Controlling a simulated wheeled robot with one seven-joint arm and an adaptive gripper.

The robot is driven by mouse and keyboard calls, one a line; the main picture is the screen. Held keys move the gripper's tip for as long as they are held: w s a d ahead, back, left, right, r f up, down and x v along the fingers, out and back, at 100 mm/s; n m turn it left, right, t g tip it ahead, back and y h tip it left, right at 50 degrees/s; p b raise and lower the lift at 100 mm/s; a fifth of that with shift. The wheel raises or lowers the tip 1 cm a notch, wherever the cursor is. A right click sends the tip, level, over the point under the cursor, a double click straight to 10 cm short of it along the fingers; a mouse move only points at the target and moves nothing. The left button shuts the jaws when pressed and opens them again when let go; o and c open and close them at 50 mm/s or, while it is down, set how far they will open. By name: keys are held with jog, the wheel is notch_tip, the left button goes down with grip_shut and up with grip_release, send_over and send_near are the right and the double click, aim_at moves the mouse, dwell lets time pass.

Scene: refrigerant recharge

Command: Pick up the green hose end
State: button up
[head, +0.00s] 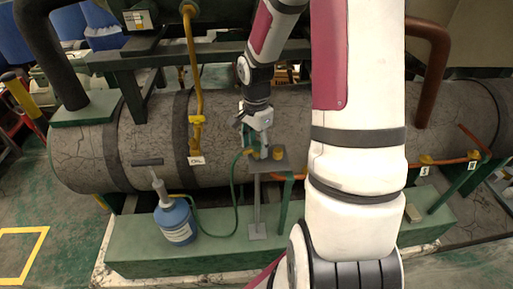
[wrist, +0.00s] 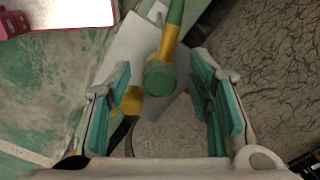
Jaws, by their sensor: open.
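The green hose end (wrist: 160,78) with a yellow collar shows in the wrist view, between my two teal finger pads and apart from both. My gripper (wrist: 161,70) is open and empty around it. In the head view my gripper (head: 256,142) is over a small metal stand (head: 257,205) with a flat top plate. The green hose (head: 237,190) runs from a blue bottle (head: 177,224) up to this stand. The hose end itself is mostly hidden behind my gripper in the head view.
A large cracked grey tank (head: 120,155) lies behind the stand. Yellow pipe (head: 194,70) rises left of my arm.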

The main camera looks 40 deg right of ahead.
jog(key=shift+f, duration=0.1)
jog(key=shift+c, duration=0.3)
grip_shut()
